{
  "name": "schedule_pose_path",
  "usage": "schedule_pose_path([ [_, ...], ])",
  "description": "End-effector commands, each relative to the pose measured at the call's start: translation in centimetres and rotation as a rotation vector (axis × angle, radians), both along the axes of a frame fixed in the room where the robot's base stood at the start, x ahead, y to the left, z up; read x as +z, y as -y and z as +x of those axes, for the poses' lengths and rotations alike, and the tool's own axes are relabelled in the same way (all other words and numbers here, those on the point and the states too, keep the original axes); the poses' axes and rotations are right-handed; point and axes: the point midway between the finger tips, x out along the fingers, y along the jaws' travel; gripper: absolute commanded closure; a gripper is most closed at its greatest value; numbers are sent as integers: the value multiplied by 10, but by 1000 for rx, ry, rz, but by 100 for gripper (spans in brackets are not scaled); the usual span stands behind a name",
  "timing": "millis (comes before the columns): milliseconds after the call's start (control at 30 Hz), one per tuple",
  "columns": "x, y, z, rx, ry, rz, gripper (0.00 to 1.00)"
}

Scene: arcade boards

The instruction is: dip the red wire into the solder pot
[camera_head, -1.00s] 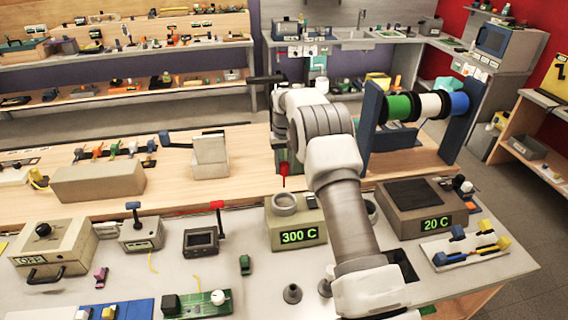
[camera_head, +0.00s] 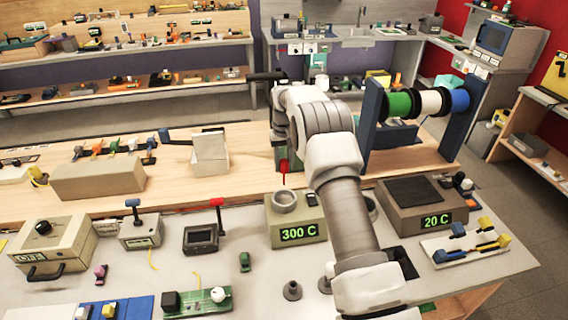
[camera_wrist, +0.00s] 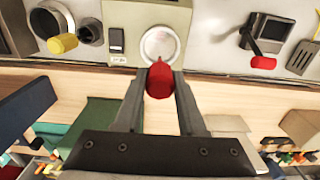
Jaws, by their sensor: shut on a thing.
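The red wire (camera_head: 284,167) hangs upright with its thin end pointing down, over the mouth of the solder pot in the head view. The solder pot (camera_head: 284,209) is a round grey cup on a beige box with a green "300 C" display. Whether the wire's tip is above or just inside the rim I cannot tell. In the wrist view the red handle (camera_wrist: 159,82) is between the fingertips of my gripper (camera_wrist: 159,86), shut on it. The pot's round opening (camera_wrist: 160,43) is just beyond it; the thin tip is hidden there.
A box showing "20 C" (camera_head: 425,207) stands right of the pot, beyond my arm. A small dark meter with a red lever (camera_head: 203,237) is at its left. A rack of wire spools (camera_head: 398,104) stands behind my arm.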

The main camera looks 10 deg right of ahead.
Motion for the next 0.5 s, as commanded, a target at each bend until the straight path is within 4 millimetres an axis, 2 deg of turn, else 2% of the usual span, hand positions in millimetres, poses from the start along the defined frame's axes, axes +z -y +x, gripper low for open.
schedule_pose_path([
  [500,-34,0,0,0,-2,0,100],
])
